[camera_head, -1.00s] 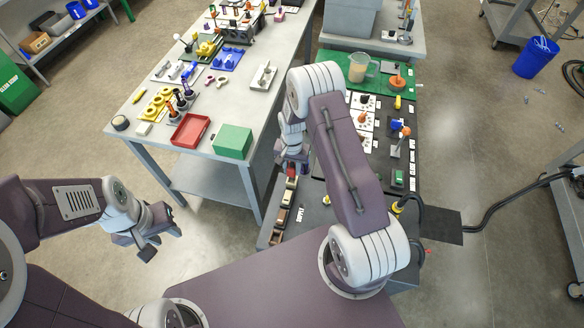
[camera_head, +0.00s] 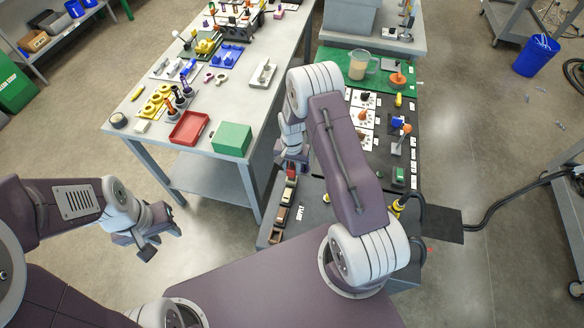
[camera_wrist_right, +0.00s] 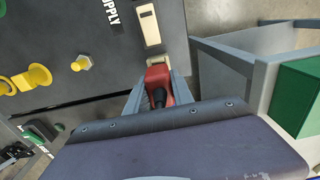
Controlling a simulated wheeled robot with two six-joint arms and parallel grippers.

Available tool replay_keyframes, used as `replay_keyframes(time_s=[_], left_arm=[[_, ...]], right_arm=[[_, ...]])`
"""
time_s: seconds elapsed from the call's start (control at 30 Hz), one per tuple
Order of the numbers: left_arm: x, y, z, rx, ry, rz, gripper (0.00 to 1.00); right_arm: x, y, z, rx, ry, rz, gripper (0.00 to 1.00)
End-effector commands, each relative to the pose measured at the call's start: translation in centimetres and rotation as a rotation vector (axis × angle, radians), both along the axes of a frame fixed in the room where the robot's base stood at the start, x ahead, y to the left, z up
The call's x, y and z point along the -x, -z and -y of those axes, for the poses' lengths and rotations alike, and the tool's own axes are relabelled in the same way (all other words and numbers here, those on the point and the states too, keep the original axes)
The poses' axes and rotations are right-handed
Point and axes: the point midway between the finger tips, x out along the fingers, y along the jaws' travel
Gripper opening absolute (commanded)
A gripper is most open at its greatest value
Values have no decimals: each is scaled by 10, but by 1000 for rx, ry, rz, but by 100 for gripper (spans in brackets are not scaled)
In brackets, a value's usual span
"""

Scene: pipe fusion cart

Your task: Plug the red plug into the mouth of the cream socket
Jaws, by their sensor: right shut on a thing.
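The red plug (camera_wrist_right: 158,78) is held between the two fingers of my right gripper (camera_wrist_right: 156,88) in the right wrist view, with a dark round part on its near side. Just beyond its front end is a small cream block (camera_wrist_right: 153,61), in line with a longer cream piece (camera_wrist_right: 150,25) beside the SUPPLY label; I take these as parts of the cream socket. I cannot tell whether plug and cream block touch. In the head view my right gripper (camera_head: 291,163) is partly hidden by its arm, above the far end of the row of blocks. My left gripper (camera_head: 161,243) is open and empty, over the floor.
The dark cart panel carries yellow knobs (camera_wrist_right: 38,76) and other fittings. The workbench stands close to the left of my right arm, with a green box (camera_head: 232,140) and a red tray (camera_head: 189,128) near its edge. Open floor lies around my left gripper.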

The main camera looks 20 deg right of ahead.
Motion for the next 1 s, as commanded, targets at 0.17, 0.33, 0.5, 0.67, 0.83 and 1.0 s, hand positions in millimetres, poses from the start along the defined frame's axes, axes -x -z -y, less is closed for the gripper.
replay_keyframes(time_s=[0.17,0.33,0.5,0.67,0.83,1.0], left_arm=[[0,5,0,0,0,0,36],[0,8,0,0,0,0,36],[0,11,0,0,0,0,36],[0,15,0,0,0,0,36],[0,18,0,0,0,0,36],[0,21,0,0,0,0,36]], right_arm=[[0,6,0,0,0,0,0],[0,10,0,0,0,0,0],[0,14,0,0,0,0,0],[0,18,0,0,0,0,0],[0,22,0,0,0,0,0],[0,27,0,0,0,0,0]])
